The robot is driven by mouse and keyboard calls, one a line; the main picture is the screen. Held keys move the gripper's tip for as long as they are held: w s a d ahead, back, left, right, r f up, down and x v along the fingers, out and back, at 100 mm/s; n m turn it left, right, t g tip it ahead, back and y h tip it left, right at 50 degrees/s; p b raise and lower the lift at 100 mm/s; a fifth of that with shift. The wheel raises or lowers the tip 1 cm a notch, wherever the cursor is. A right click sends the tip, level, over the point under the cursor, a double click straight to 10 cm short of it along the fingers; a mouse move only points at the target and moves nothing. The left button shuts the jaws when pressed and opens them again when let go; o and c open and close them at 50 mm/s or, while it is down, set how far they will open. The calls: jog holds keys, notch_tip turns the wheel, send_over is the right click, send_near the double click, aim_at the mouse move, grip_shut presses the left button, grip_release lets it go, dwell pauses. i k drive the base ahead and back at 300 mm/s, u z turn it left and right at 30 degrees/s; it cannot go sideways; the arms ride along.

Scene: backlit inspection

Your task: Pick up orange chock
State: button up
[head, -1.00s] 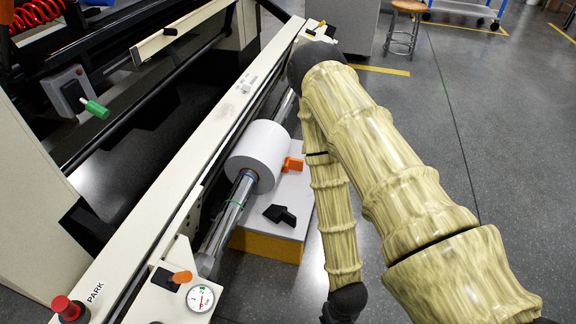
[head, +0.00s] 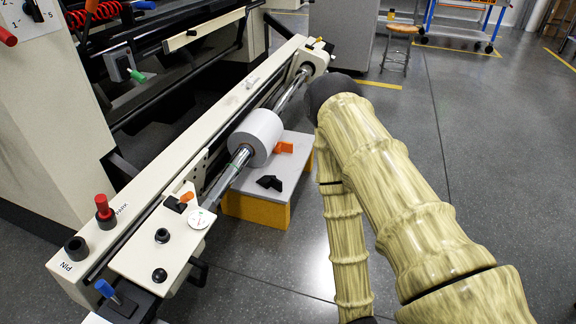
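The orange chock (head: 284,147) lies on the grey top of a low block with yellow sides (head: 289,187), just right of a white roll. A black chock (head: 269,182) of similar shape lies nearer on the same top. My arm's pale ribbed links run from a dark elbow right of the block down to the bottom edge. My gripper is out of the picture, so its state does not show. No part of my arm covers the orange chock.
The white roll (head: 258,137) sits on a steel shaft (head: 231,174) along the cream machine rail (head: 141,211). A red knob (head: 102,204) and black knobs stand at the rail's near end. A stool (head: 399,45) and a blue-framed cart (head: 462,27) stand far back. Open floor lies to the right.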

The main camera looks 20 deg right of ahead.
aim_at(284, 146)
jog(key=z, duration=1.3)
jog(key=i, duration=1.15)
jog(key=u, duration=0.45)
jog(key=i, duration=1.05)
jog(key=u, duration=0.9)
